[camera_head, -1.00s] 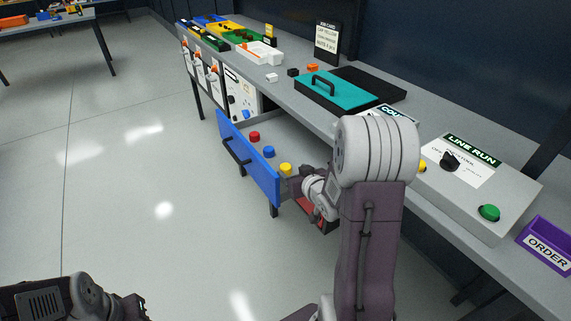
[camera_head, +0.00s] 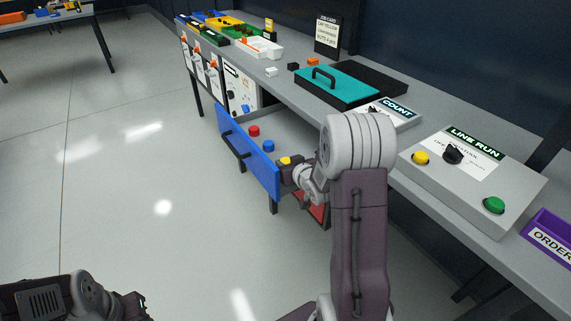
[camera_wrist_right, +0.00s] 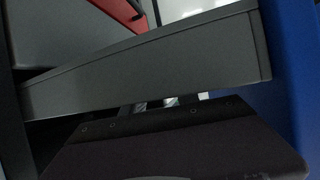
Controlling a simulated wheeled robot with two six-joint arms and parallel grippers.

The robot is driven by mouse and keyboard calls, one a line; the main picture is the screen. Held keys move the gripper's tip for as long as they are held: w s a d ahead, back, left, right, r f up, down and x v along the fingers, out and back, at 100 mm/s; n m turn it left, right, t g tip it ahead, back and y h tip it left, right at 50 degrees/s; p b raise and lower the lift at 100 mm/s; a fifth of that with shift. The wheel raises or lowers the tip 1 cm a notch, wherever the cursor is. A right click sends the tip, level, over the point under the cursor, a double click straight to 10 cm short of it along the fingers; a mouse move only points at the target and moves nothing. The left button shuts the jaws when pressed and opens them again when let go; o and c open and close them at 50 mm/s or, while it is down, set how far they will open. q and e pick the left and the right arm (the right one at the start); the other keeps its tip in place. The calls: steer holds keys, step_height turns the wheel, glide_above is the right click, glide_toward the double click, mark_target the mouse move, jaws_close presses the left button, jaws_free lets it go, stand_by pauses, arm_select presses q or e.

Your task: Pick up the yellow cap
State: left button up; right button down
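The yellow cap (camera_head: 285,160) is in the open blue-fronted drawer (camera_head: 233,141), near its right end. It is partly hidden by my right gripper (camera_head: 288,174), which is at the drawer's right end, right by the cap. I cannot tell whether they touch or whether the fingers are open. The right wrist view shows the dark gripper body (camera_wrist_right: 175,140), a grey drawer wall (camera_wrist_right: 150,75) and blue at the right; the cap does not show there. My left gripper (camera_head: 143,304) is at the bottom left, away from the drawer, its fingers too dark to judge.
A red cap (camera_head: 254,131) and a blue cap (camera_head: 268,146) lie farther left in the drawer. The bench (camera_head: 280,86) above carries a teal lid (camera_head: 340,90) and a LINE RUN panel (camera_head: 500,213). The floor (camera_head: 165,240) left of the drawer is clear.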

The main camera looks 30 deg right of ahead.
steer(key=shift+r, duration=0.4)
steer(key=r, duration=0.1)
steer(key=r+p, duration=0.1)
steer(key=r, duration=0.1)
steer(key=r+p, duration=0.1)
steer(key=shift+s+r, duration=0.15)
steer(key=shift+s, duration=0.25)
steer(key=b+v, duration=0.2)
steer(key=v, duration=1)
steer(key=shift+r+b, duration=0.35)
steer(key=shift+a, duration=0.1)
